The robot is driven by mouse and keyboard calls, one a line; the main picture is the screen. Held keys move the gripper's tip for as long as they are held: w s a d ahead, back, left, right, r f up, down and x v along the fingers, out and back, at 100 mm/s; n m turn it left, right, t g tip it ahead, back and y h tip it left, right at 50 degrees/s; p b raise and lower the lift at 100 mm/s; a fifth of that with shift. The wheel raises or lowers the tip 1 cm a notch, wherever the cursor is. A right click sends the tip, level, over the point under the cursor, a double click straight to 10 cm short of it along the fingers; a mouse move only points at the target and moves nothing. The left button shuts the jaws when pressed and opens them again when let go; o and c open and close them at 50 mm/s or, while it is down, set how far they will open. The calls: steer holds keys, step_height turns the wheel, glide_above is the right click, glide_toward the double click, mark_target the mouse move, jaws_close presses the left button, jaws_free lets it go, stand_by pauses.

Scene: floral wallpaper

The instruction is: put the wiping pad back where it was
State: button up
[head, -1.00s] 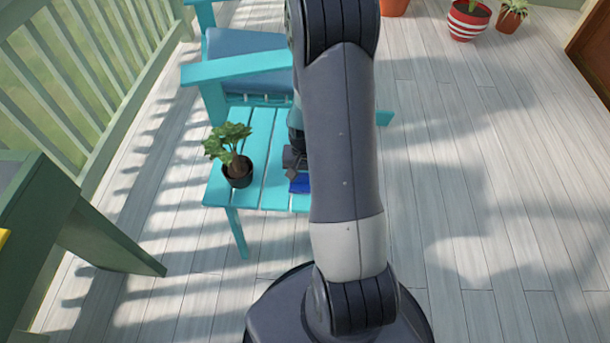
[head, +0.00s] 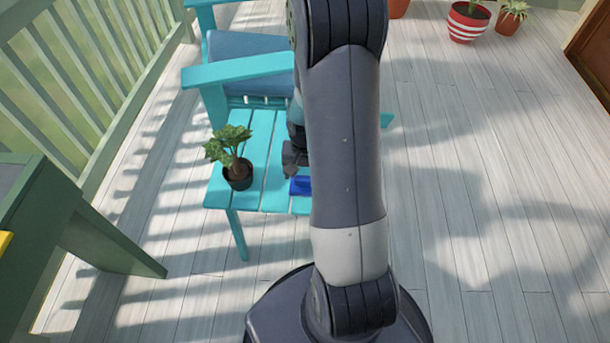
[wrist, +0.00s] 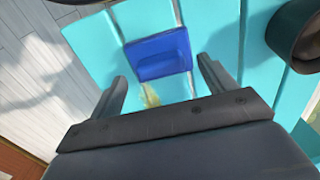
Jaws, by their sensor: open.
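The wiping pad (head: 301,186) is blue and lies on the turquoise slatted table (head: 262,160), near its front edge. In the wrist view the pad (wrist: 160,54) lies flat beyond my fingertips. My gripper (wrist: 161,78) is open and empty, with its fingers apart on either side of the line to the pad and not touching it. In the head view my gripper (head: 292,160) shows only in part just behind the pad, as my arm hides the table's right part. A yellowish smear (wrist: 151,95) shows beside the pad in the wrist view.
A potted plant (head: 236,172) stands on the table left of the pad; its dark pot (wrist: 296,32) is close at right in the wrist view. A turquoise chair (head: 235,72) is behind the table. Open floor (head: 480,190) lies to the right.

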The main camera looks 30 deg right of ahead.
mark_target(305, 178)
step_height(305, 178, up, 9)
steer(key=p, duration=0.2)
steer(key=shift+r, duration=0.2)
steer(key=shift+c, duration=0.3)
